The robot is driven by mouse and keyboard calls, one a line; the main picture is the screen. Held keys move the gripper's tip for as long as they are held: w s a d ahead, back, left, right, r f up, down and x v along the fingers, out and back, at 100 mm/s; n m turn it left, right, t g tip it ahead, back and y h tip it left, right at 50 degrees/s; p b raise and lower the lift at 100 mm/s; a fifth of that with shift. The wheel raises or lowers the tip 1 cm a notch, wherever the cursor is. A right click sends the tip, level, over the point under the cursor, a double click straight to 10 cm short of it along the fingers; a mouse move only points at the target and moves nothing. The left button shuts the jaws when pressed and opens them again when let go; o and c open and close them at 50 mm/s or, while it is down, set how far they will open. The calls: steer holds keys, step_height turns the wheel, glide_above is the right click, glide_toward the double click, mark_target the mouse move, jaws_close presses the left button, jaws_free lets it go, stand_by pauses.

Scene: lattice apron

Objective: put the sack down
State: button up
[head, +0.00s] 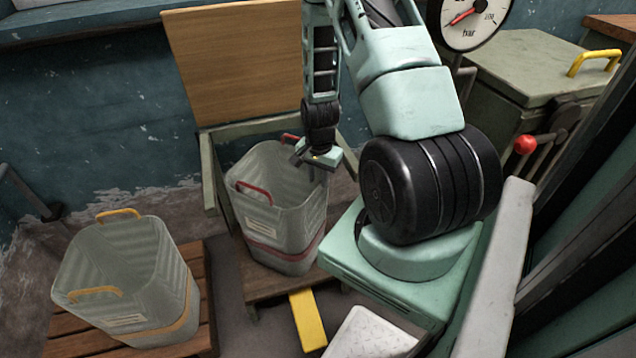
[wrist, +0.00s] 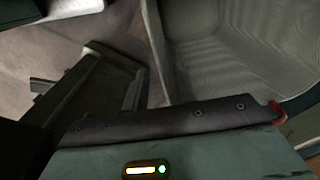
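I see no sack that I can make out in either view. My gripper (head: 312,166) hangs over the far rim of a translucent grey bin with red handles (head: 268,222), in the middle of the head view. Nothing shows hanging from it. Its fingers are small and dark there, and I cannot tell how far apart they are. In the wrist view, a black padded edge and a green housing with a lit indicator fill the bottom. The bin's ribbed inside (wrist: 225,60) shows bare at upper right, with a red handle (wrist: 277,112) beside it.
A second grey bin with yellow handles (head: 135,285) stands on a slatted wooden pallet (head: 205,300) at left. A wooden board (head: 235,65) stands behind the red-handled bin. A green chest (head: 525,65) is at upper right. A yellow bar (head: 308,320) lies in front.

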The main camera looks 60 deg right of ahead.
step_height(320, 180, up, 9)
steer(key=p, duration=0.1)
steer(key=shift+s+f, duration=0.15)
steer(key=shift+f, duration=0.05)
steer(key=w+a+r+n, duration=0.1)
steer(key=a+r+n, duration=0.25)
steer(key=a, duration=0.45)
steer(key=w+a+r+n+y, duration=0.1)
steer(key=w+a+r+n, duration=0.2)
steer(key=a, duration=0.4)
steer(key=a+r+n, duration=0.4)
steer(key=a, duration=0.4)
steer(key=s+a+r+n, duration=0.4)
steer(key=s+a+n, duration=0.3)
steer(key=s+a, duration=0.1)
steer(key=s+a+r+n, duration=0.4)
steer(key=s+a+n, duration=0.2)
steer(key=s+a, duration=0.2)
steer(key=shift+a+n, duration=0.35)
steer(key=shift+a, duration=0.2)
steer(key=shift+r, duration=0.15)
